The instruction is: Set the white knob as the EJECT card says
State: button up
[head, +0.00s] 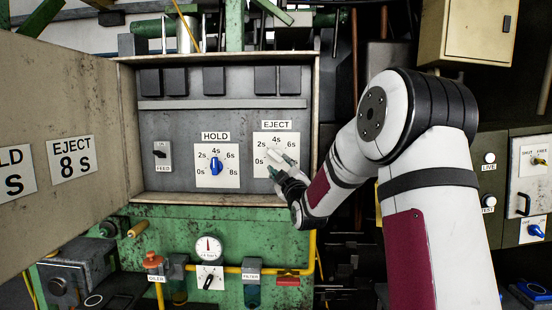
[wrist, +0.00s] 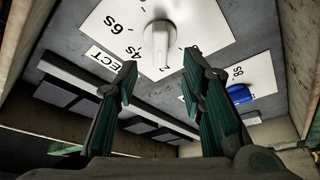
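The white knob (wrist: 158,34) sits on its white EJECT dial (head: 264,141) at the right of the grey panel. In the wrist view its bar lies near the 4S mark, but I cannot tell its exact setting. The EJECT card (head: 71,158) on the open door at the left reads 8 S. My gripper (wrist: 160,76) is open and empty, its two dark green fingers apart in front of the panel, short of the knob in the wrist view. In the head view my gripper (head: 285,174) covers the lower right of the dial.
The blue HOLD knob (head: 213,163) is left of the EJECT dial, close to one finger in the wrist view. A FEED switch (head: 160,154) is further left. The panel's box rim (head: 319,110) stands out at the right. A gauge (head: 208,248) is below.

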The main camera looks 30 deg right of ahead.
aim_at(275, 157)
jog(key=shift+x, duration=3.15)
jog(key=shift+c, duration=0.6)
grip_shut()
